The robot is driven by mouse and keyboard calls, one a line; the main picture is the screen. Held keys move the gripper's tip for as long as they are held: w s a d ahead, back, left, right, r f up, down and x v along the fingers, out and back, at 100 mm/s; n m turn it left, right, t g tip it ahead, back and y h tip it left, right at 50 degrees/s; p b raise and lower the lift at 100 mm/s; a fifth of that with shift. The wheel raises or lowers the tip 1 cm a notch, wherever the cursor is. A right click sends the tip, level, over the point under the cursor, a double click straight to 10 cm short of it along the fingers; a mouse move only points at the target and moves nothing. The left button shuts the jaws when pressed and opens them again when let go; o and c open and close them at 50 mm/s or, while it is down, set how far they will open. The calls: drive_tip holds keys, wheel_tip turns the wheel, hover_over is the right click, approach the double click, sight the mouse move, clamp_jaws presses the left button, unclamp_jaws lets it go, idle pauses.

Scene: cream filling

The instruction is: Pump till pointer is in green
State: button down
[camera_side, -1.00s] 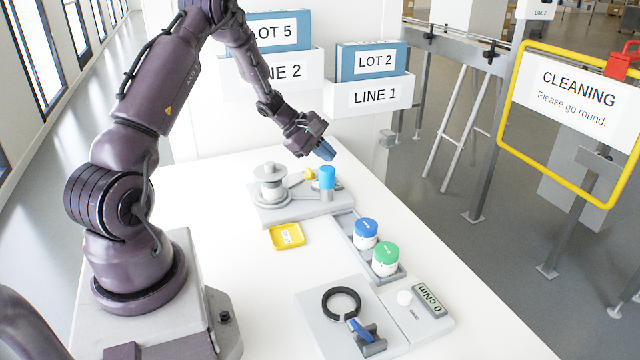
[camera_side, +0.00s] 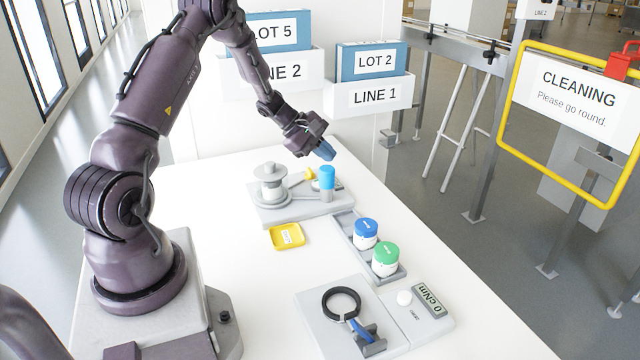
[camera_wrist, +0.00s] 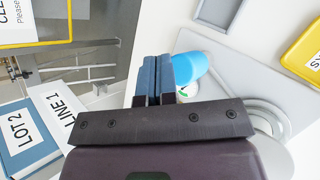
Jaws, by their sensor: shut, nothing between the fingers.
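The filling unit stands on a grey base (camera_side: 262,216) at the far part of the white table. A light blue cylinder (camera_side: 327,178) stands upright at its right end; it also shows in the wrist view (camera_wrist: 190,68). A small white dial with some green (camera_wrist: 187,92) shows beside my fingers in the wrist view. My fingers and wrist hide most of it, and I cannot see its pointer. My gripper (camera_side: 326,153) is shut and empty, its blue fingers just above the light blue cylinder. I cannot tell whether they touch it.
A yellow tray (camera_side: 277,241) lies in front of the unit. Jars with blue (camera_side: 366,228) and green (camera_side: 386,253) lids stand in a grey rack. A clamp fixture (camera_side: 312,318) and torque display (camera_side: 432,300) are nearer. LINE bins (camera_side: 372,111) stand behind.

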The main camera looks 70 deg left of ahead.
sight(332, 169)
drive_tip(key=shift+f, duration=0.1)
idle(0.3)
drive_tip(key=shift+f, duration=0.35)
drive_tip(key=shift+f, duration=1.15)
idle(1.0)
drive_tip(key=shift+r, duration=0.1)
drive_tip(key=shift+r, duration=1.55)
drive_tip(key=shift+r, duration=3)
